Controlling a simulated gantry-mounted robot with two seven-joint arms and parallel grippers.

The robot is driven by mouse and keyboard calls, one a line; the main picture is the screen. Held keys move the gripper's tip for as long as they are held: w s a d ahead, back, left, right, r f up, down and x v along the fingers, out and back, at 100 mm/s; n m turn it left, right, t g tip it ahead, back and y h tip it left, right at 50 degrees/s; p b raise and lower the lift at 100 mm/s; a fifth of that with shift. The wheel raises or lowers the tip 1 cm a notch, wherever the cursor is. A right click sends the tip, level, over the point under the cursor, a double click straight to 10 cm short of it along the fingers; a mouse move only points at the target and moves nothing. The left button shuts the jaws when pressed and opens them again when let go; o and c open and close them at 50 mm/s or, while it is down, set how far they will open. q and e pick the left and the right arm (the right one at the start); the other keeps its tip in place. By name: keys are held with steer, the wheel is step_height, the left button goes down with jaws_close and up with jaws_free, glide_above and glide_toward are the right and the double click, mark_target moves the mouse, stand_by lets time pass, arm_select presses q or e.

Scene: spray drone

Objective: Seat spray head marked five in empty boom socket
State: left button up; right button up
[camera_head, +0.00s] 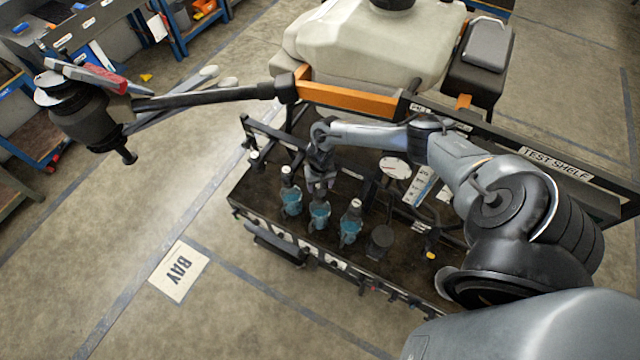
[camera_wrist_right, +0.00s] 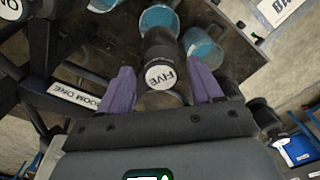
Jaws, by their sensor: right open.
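The spray head marked FIVE (camera_wrist_right: 165,73) has a white lettered cap, a dark body and a teal lower part. In the head view, a spray head (camera_head: 319,212) below my gripper, the middle one of three in a row, appears to be it. My right gripper (camera_head: 319,184) is above it. In the right wrist view, the open fingers (camera_wrist_right: 162,84) stand on both sides of the FIVE cap, with gaps visible. A label reading BOOM ONE (camera_wrist_right: 75,96) marks a dark boom frame. I cannot make out the empty socket. My left gripper is not in view.
Other teal spray heads (camera_head: 290,198) (camera_head: 350,230) stand close on either side. A dark cylinder (camera_head: 380,242) is right of the row. A white-capped part (camera_head: 254,156) is at the left. The orange-and-black drone arm (camera_head: 345,98) crosses behind.

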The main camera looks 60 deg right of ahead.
step_height(320, 180, up, 11)
stand_by(0.6)
steer(key=shift+f, duration=0.15)
stand_by(0.3)
